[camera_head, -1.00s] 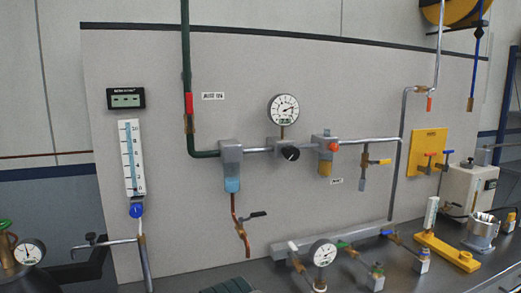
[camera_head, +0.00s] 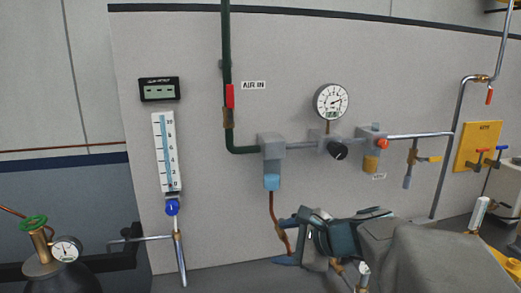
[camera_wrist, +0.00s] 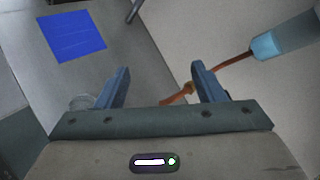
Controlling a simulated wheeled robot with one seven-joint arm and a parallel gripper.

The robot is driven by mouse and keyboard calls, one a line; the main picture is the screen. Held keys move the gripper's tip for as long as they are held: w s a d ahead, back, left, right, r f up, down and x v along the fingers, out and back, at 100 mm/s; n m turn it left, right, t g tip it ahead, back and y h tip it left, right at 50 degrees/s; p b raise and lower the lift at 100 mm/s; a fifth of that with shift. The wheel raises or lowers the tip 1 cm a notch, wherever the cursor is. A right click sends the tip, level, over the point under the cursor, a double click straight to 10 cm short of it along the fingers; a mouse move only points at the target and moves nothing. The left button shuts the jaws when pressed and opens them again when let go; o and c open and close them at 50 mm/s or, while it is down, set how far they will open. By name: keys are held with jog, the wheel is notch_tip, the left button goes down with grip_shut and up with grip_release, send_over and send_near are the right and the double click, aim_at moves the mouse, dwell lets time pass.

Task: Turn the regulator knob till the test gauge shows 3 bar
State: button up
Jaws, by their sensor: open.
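The black regulator knob (camera_head: 339,151) sits on the grey regulator body in the pipe line on the panel. A round white gauge (camera_head: 333,102) stands just above it; its needle points to the right, but the numbers are too small to read. My gripper (camera_head: 286,242) is in front of the panel, below and left of the knob, pointing left. In the wrist view my gripper (camera_wrist: 162,85) is open and empty, its blue fingers apart. A copper tube (camera_wrist: 236,58) shows behind the fingers. The knob and gauge are not in the wrist view.
A filter with a blue bowl (camera_head: 272,182) and the copper tube hang close to my gripper. A yellow-bowled unit (camera_head: 370,163) is right of the knob. A flow tube (camera_head: 166,150) and a cylinder gauge (camera_head: 66,250) are at left. A blue square (camera_wrist: 73,37) lies on a grey surface.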

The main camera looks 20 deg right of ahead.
jog(key=w+d+r+m+t+h+p, duration=0.1)
jog(key=w+d+r+m+t+h, duration=0.2)
jog(key=d+r+m, duration=0.5)
jog(key=m+t+h+p, duration=0.2)
jog(key=m+t+h, duration=0.25)
jog(key=m, duration=0.25)
send_near(341, 152)
jog(key=shift+t+y, duration=0.25)
jog(key=shift+y, duration=0.1)
jog(key=w+p, duration=0.1)
jog(key=w, duration=0.2)
jog(key=w+p, duration=0.1)
jog(key=w, duration=0.3)
jog(key=w+d+p, duration=0.1)
jog(key=w, duration=0.3)
jog(key=shift+f, duration=0.1)
jog(key=shift+s, duration=0.1)
jog(key=c, duration=1)
